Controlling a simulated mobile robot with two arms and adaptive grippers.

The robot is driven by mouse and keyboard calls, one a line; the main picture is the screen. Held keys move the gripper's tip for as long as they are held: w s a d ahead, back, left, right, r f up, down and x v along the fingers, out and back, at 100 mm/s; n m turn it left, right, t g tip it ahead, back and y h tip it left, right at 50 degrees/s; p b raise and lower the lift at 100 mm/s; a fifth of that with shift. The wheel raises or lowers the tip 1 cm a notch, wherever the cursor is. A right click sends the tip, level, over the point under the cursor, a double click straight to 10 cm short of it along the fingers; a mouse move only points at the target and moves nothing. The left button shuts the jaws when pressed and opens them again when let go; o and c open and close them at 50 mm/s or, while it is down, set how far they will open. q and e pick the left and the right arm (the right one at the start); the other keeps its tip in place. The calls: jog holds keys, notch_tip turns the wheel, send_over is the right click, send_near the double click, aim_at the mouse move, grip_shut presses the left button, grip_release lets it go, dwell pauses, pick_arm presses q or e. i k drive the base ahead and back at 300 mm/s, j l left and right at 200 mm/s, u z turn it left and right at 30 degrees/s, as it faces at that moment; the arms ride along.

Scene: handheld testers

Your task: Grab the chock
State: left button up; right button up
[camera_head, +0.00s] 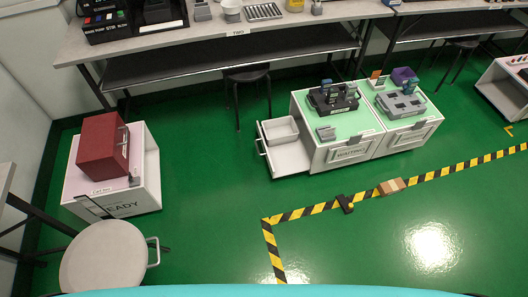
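On the green floor, by the yellow-and-black tape line, lie two small objects. One is a tan-brown block (391,186) resting on the tape. The other is a small black piece with a yellow spot (345,203), left of the block and also on the tape, apart from it. I cannot tell for certain which of the two is the chock. Neither of my grippers is in view.
A white cabinet with a green top (345,124) stands beyond the tape, carrying handheld devices; its left drawer (291,158) is pulled out. A white box with a red case (102,146) and a round stool (102,262) are at left. The floor around the tape is clear.

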aim_at(348, 208)
jog(key=z, duration=1.1)
